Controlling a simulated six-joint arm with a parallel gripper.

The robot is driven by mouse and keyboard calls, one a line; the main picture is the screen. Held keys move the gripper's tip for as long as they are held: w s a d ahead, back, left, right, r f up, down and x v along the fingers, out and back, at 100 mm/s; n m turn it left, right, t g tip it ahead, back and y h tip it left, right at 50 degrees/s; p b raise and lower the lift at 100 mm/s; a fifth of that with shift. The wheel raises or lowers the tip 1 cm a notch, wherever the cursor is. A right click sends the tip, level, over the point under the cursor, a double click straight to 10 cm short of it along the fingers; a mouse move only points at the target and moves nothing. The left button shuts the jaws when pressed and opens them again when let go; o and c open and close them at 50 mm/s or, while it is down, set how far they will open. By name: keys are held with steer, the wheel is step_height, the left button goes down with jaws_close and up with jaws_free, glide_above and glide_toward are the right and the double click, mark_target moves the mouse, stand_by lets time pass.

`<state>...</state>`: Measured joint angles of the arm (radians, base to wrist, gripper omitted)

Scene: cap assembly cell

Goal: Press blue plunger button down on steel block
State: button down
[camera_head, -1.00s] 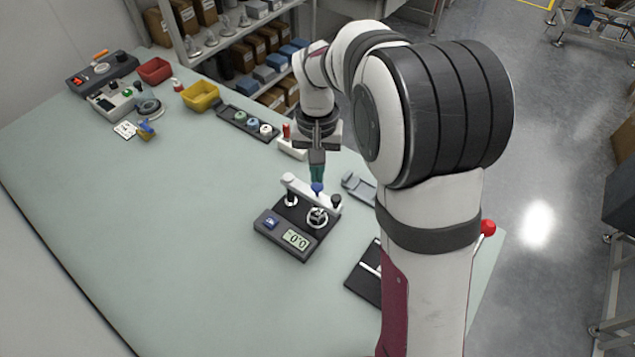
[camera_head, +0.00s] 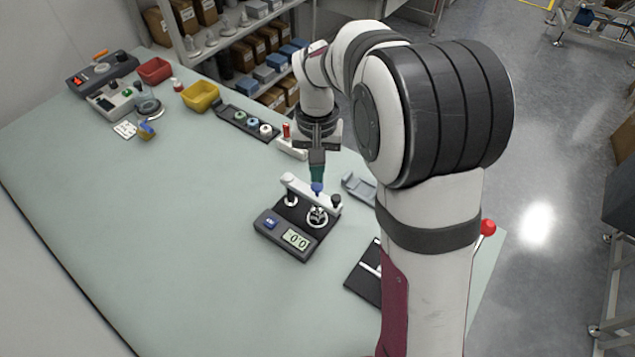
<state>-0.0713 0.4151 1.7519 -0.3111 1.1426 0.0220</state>
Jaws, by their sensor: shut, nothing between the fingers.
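The blue plunger button (camera_head: 317,188) sits on top of the light metal block (camera_head: 305,191), a bar that spans the dark base unit (camera_head: 270,240) with a small display. My gripper (camera_head: 317,180) points down, shut and empty, directly above the blue button. Its green fingertips are at or very close to the button's top; I cannot tell whether they touch. The button's lower part and stem are hard to make out at this size.
A grey cradle (camera_head: 357,187) lies just right of the unit, and a black plate (camera_head: 365,280) lies in front of it. A dark tray with several round parts (camera_head: 248,123) and a yellow bin (camera_head: 200,96) stand behind left. The table's left front is clear.

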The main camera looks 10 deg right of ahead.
steer(key=shift+f, duration=0.1)
stand_by(0.4)
steer(key=shift+f, duration=0.65)
steer(key=shift+f, duration=1.2)
stand_by(0.4)
steer(key=shift+r, duration=1.55)
